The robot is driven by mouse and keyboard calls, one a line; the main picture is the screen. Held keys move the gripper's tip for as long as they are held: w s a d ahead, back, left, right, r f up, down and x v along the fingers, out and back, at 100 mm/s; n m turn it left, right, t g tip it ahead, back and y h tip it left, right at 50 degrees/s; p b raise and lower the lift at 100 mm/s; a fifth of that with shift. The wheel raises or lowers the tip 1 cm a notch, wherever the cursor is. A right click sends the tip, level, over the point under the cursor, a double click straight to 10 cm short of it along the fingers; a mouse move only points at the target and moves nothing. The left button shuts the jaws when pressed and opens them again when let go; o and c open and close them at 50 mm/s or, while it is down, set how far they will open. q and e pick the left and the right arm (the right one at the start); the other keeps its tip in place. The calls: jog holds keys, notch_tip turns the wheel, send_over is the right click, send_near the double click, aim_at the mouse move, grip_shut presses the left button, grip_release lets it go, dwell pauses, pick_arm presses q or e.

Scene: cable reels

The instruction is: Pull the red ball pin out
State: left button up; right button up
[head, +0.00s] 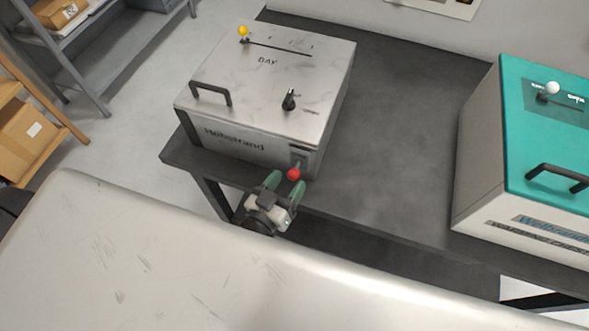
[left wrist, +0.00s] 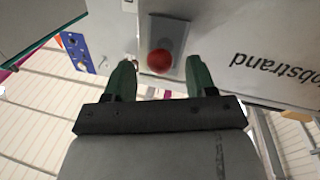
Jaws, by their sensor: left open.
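The red ball pin (head: 293,174) sticks out of a small grey plate low on the front face of the white marbled box (head: 290,60). In the left wrist view the red ball (left wrist: 160,61) lies between the fingers, slightly beyond their tips, on its grey plate (left wrist: 165,42). My left gripper (head: 284,184) is open, with green fingers pointed at the box front. Its fingers show on both sides of the ball in the left wrist view (left wrist: 160,72), and I see no contact. The pin's shaft is mostly hidden behind the ball. My right gripper is not in view.
The box top carries a yellow ball lever (head: 243,31), a black handle (head: 211,91) and a black knob (head: 289,99). A teal-topped box (head: 545,130) stands at the right. The dark table (head: 400,150) is bare between the boxes. Shelves (head: 85,75) stand at the left.

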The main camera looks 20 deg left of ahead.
aim_at(294, 174)
pick_arm(q)
jog(key=shift+x, duration=1.7)
